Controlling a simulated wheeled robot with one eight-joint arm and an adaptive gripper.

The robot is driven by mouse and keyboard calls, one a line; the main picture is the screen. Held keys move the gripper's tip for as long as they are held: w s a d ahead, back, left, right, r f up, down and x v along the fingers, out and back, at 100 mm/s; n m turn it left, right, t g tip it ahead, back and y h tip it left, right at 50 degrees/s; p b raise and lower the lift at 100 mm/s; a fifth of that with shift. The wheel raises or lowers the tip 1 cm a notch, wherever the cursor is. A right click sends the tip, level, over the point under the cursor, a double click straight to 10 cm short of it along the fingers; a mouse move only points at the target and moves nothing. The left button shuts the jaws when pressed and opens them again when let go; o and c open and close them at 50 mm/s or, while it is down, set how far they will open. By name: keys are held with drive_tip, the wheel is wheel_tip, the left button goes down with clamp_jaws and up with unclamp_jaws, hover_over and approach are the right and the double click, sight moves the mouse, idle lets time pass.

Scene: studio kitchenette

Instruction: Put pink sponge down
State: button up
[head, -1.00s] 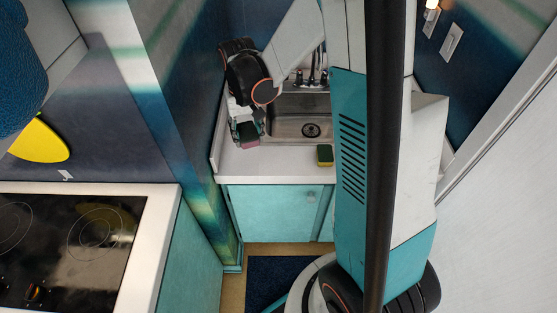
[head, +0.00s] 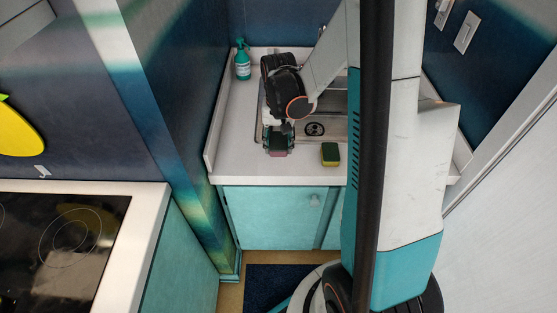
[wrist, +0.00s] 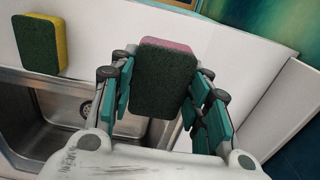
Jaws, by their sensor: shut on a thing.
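I cannot tell whether the sponge touches the counter.
A yellow and green sponge (head: 330,154) stands on the counter (head: 235,165) to the right. The sink (head: 330,128) lies behind it. A teal soap bottle (head: 242,60) stands at the back left. The counter's left part is clear.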

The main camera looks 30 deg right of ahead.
sight(278, 162)
drive_tip(key=shift+f+b, duration=1)
drive_tip(key=shift+f, duration=2.05)
drive_tip(key=shift+f, duration=0.15)
drive_tip(key=o, duration=1.2)
wheel_tip(278, 162, up, 12)
drive_tip(key=p, duration=0.4)
drive_tip(key=shift+r+p, duration=0.2)
drive_tip(key=shift+p, duration=0.1)
drive_tip(key=shift+a, duration=0.1)
